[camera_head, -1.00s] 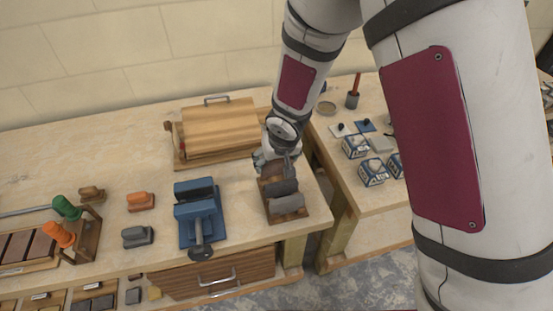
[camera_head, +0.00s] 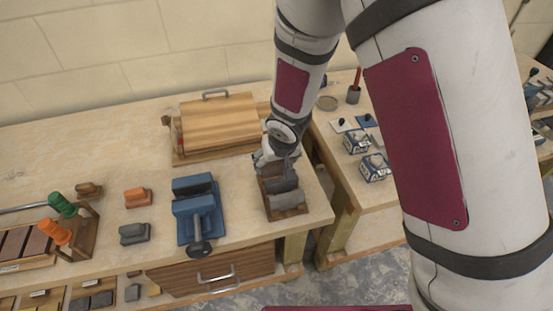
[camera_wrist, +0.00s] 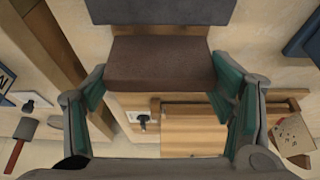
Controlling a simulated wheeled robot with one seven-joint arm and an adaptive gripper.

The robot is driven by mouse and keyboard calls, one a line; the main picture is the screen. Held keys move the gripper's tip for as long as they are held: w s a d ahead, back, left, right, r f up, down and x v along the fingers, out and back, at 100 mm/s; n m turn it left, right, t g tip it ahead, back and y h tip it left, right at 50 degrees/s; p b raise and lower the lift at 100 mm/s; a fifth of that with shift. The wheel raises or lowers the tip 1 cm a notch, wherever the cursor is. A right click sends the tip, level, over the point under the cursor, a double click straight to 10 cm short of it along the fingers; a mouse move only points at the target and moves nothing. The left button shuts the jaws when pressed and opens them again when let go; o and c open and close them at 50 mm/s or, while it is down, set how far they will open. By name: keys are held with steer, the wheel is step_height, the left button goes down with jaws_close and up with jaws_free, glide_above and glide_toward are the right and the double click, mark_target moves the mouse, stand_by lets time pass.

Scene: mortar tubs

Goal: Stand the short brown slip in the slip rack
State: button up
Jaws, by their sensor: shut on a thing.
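The slip rack (camera_head: 289,213) is a small wooden stand near the bench's right front corner. My gripper (camera_head: 266,160) is low at the rack's back end. In the wrist view my gripper (camera_wrist: 160,78) is shut on the short brown slip (camera_wrist: 158,62), its green-padded fingers at the slip's two ends. A dark grey slip (camera_wrist: 160,10) is just beyond it, with a strip of the wooden rack between them. In the head view my gripper hides most of the brown slip. I cannot tell whether its bottom touches the rack.
A blue vise (camera_head: 196,210) stands left of the rack. A wooden chest (camera_head: 217,122) with a handle is behind. Orange (camera_head: 137,197) and grey (camera_head: 134,234) blocks lie further left. A gap separates this bench from the right one, which holds blue-and-white boxes (camera_head: 375,168).

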steer(key=shift+f, duration=0.15)
steer(key=shift+f+b, duration=0.35)
steer(key=shift+f, duration=0.35)
steer(key=o, duration=1.4)
steer(key=shift+r+p, duration=1.5)
steer(key=shift+r, duration=2.05)
